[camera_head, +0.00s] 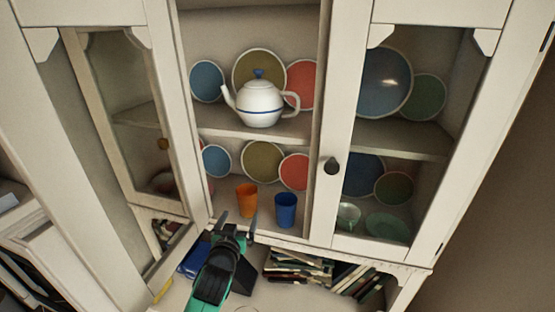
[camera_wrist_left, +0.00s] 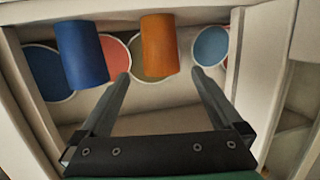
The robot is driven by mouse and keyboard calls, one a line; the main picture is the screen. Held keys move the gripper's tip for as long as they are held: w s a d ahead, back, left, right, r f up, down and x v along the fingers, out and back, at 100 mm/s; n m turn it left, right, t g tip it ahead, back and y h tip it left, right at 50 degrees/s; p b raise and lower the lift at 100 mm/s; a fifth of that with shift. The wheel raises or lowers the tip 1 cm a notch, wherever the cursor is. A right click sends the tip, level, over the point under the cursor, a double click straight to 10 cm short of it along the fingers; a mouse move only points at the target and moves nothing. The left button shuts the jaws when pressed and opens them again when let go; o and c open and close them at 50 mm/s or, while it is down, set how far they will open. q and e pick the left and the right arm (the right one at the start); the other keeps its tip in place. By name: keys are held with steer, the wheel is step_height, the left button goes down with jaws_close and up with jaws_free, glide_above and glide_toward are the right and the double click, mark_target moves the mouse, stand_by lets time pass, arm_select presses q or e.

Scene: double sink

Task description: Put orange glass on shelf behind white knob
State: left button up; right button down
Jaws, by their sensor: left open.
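The orange glass (camera_head: 246,201) stands upright on the cabinet's lower shelf, left of the blue glass (camera_head: 286,210). My left gripper (camera_head: 238,217) is open and empty, just in front of and below the orange glass. In the left wrist view, the orange glass (camera_wrist_left: 159,45) is ahead, lined up with the gap between the open fingertips (camera_wrist_left: 160,74) but beyond them. The right door carries a dark round knob (camera_head: 332,166); the open left door has a brownish knob (camera_head: 163,144). I see no white knob. My right gripper is not in view.
The blue glass (camera_wrist_left: 82,53) stands close beside the orange one. Colored plates (camera_head: 262,162) lean behind them. A white teapot (camera_head: 262,102) sits on the shelf above. The left glass door (camera_head: 128,110) stands open; the right door (camera_head: 322,215) is closed over dishes. Books lie below.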

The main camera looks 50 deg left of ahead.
arm_select(q)
steer(key=w+d+r+m+t+h, duration=0.3)
steer(key=d+r+t, duration=0.3)
steer(key=d+r, duration=0.6)
steer(key=w+d+r+m+t+h, duration=0.25)
steer(key=d+r+t, duration=0.35)
steer(key=r, duration=1)
steer(key=s+d+r+m+t+h, duration=0.3)
steer(key=s+d+r+h, duration=0.15)
steer(key=d+r, duration=0.25)
steer(key=s+d+r+m+t+h, duration=0.2)
steer(key=s+d+r+h, duration=0.25)
steer(key=d+r, duration=0.35)
step_height(320, 180, up, 10)
steer(key=p, duration=0.9)
steer(key=shift+s+a+f+p, duration=0.2)
steer(key=shift+s+f+p, duration=0.1)
steer(key=shift+p, duration=0.1)
steer(key=shift+y, duration=0.25)
